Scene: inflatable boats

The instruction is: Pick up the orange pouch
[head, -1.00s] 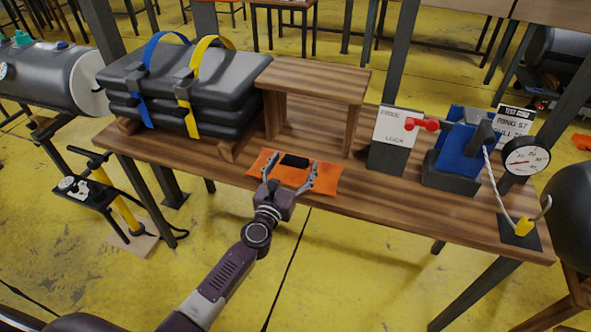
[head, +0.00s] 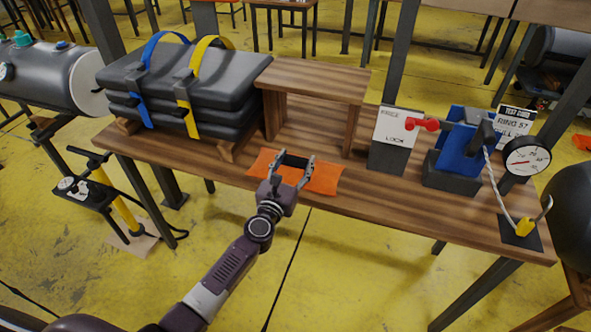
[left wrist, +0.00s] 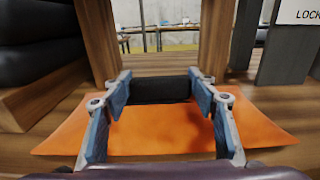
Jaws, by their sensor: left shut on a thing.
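The orange pouch (head: 325,179) lies flat on the wooden bench, in front of the small wooden shelf. It has a raised black block (head: 294,161) on top, which also shows in the left wrist view (left wrist: 162,90). My left gripper (head: 296,157) reaches over the pouch from the front. Its two fingers are shut on the black block, one at each end, as the left wrist view also shows. The orange part (left wrist: 165,130) spreads out under and around the fingers. My right gripper is not in view.
The wooden shelf (head: 312,75) stands right behind the pouch. Black folded bundles (head: 185,85) with blue and yellow straps lie to the left. A FREE/LOCK sign (head: 393,125), a blue clamp-like device (head: 460,150) and a gauge (head: 526,157) stand to the right.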

